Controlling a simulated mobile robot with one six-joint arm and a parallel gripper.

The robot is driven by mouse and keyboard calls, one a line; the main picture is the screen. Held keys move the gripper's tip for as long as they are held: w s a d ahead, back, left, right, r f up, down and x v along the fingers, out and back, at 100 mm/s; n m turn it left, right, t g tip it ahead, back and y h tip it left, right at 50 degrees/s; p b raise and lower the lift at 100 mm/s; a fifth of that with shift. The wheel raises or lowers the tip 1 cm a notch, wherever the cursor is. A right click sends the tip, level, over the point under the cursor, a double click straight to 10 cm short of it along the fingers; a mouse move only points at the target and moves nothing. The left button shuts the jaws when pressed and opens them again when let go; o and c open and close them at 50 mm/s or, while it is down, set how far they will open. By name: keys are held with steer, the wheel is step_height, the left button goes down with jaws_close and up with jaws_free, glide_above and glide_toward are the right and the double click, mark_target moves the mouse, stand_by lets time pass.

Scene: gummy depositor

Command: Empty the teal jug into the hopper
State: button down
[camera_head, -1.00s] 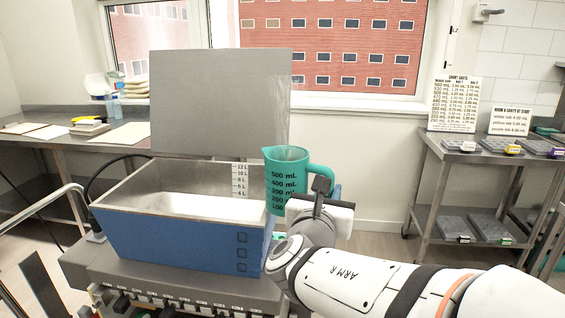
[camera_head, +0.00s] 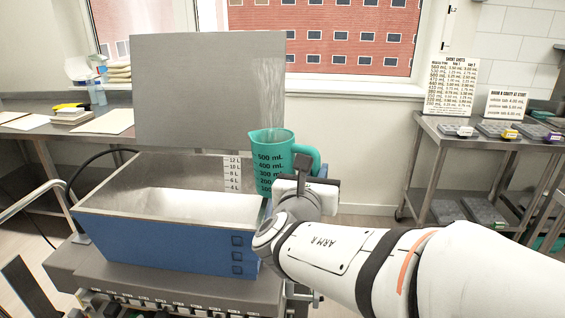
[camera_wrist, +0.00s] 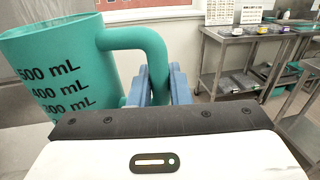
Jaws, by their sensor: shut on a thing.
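The teal jug (camera_head: 270,158) has black mL marks and stands upright in the air at the right end of the hopper. In the wrist view the jug (camera_wrist: 50,75) fills the left side, with its handle towards my gripper. My gripper (camera_wrist: 160,88) is shut on the jug's handle. The hopper (camera_head: 150,240) is a blue open box with a grey inside, a litre scale on its inner wall and a pale fill at the bottom. Its grey lid (camera_head: 205,90) stands raised behind it. The jug's contents are hidden.
A steel side table (camera_head: 480,145) with trays and two printed signs stands at the right. A steel bench (camera_head: 30,130) with papers and bottles is at the left. A metal rail (camera_head: 35,205) curves beside the hopper at the left.

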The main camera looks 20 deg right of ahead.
mark_target(299, 148)
steer(key=shift+w+a+r+n+p, duration=0.2)
steer(key=shift+r+p, duration=0.25)
steer(key=shift+p, duration=0.35)
steer(key=shift+w+a+r+n+p, duration=0.15)
steer(key=shift+r+n+p, duration=0.25)
steer(key=shift+p, duration=0.35)
steer(key=shift+a+r+p, duration=0.15)
steer(key=shift+r+p, duration=0.15)
steer(key=shift+p, duration=0.25)
steer(key=shift+w+a+r+n+p, duration=0.15)
steer(key=shift+r+n+p, duration=0.15)
steer(key=shift+p, duration=0.3)
steer(key=shift+w+a+r+n+g+p, duration=0.2)
steer(key=shift+a+r+n+p, duration=0.3)
steer(key=shift+p, duration=0.65)
steer(key=shift+w+a+r+n+g+p, duration=0.1)
steer(key=shift+w+a+r+n+p, duration=0.35)
steer(key=shift+p, duration=0.65)
steer(key=shift+s+d, duration=0.1)
steer(key=shift+s, duration=0.05)
